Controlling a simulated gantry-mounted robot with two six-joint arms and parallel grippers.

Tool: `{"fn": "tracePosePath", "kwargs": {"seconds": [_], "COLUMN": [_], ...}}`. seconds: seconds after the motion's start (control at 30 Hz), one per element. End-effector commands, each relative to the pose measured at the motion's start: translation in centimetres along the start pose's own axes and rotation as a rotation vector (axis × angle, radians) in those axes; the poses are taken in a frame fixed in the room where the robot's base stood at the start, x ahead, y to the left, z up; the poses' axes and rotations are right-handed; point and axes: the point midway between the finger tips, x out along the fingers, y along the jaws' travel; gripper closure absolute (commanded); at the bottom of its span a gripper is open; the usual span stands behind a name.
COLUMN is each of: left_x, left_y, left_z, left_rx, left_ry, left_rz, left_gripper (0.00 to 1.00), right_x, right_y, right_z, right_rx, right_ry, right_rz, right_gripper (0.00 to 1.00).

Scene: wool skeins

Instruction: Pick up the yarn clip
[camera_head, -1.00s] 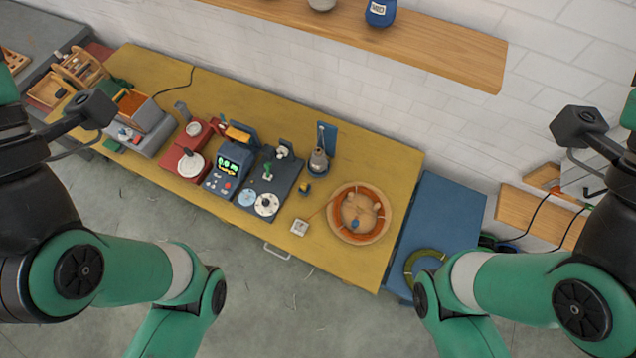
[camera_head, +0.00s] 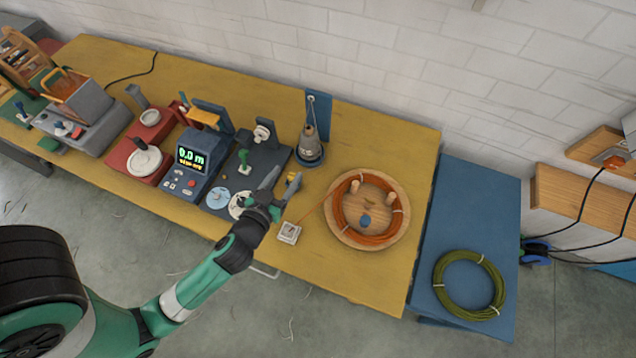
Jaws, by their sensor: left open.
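My left gripper (camera_head: 272,196) reaches in from the lower left over the front of the yellow table. Its jaws are open and look empty. A small yellow-and-blue piece (camera_head: 292,182) stands just right of the jaws. A small pale square block (camera_head: 290,232) lies just below them near the table's front edge. I cannot tell for sure which of these is the yarn clip. An orange strand runs from near the block to a round wooden tray (camera_head: 393,236) holding an orange skein (camera_head: 342,222). My right gripper is not in view.
A green skein (camera_head: 439,284) lies on the blue side table (camera_head: 480,195). The wall stands behind.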

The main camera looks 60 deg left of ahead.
Motion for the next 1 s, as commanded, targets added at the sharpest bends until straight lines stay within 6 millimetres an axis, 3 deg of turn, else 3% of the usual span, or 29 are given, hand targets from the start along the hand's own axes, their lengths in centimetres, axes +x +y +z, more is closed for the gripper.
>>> {"fn": "tracePosePath", "kwargs": {"seconds": [0.03,0.1,0.2,0.47,0.73,1.0], "left_x": [-0.1,-0.7,-1.2,-0.6,4.3,5.7], "left_y": [-1.3,-2.5,-3.4,-3.6,-3.9,-3.8], "left_z": [4.3,7.2,9.4,9.4,9.9,10.1], "left_rx": [0.016,0.032,0.041,0.037,0.036,0.037], "left_ry": [-0.04,-0.08,-0.107,-0.108,-0.106,-0.106], "left_rz": [-0.017,-0.035,-0.05,-0.056,-0.056,-0.054], "left_gripper": [0.38,0.38,0.38,0.38,0.38,0.38], "right_x": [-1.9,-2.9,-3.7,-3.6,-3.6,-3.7], "right_y": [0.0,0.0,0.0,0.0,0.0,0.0], "right_z": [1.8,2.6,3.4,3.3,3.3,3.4], "right_rx": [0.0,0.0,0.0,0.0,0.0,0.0], "right_ry": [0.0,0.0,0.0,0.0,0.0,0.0], "right_rz": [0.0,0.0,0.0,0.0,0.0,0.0], "right_gripper": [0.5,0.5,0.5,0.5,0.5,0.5]}}
